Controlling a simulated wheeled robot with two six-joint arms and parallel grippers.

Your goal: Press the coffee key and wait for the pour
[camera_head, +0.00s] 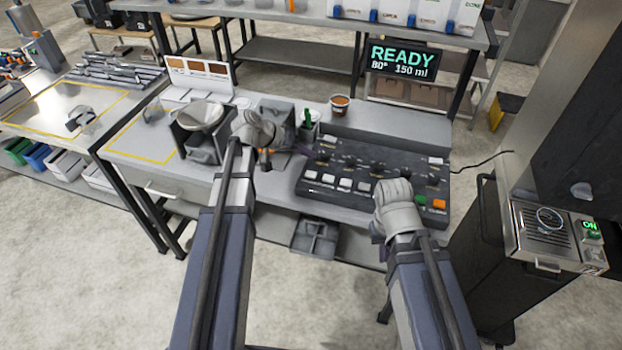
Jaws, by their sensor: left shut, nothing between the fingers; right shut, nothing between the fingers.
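A dark key panel (350,178) lies on the bench with a row of pale keys and several dark knobs. A green key (421,199) and an orange key (439,204) sit at its right end. Which key is the coffee key is too small to read. A display (402,60) behind it reads READY, 80°, 150 ml. My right gripper (393,200) is shut and empty over the panel's front edge, left of the green key; contact cannot be told. My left gripper (262,138) is shut and empty, left of the panel. A cup with brown contents (340,104) stands behind the panel.
A grey scoop-like container (202,115) and holders stand left of my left gripper. At right, a dark cabinet carries a steel unit with a gauge (550,219) and a green ON light (590,228). A shelf (300,12) runs along the back.

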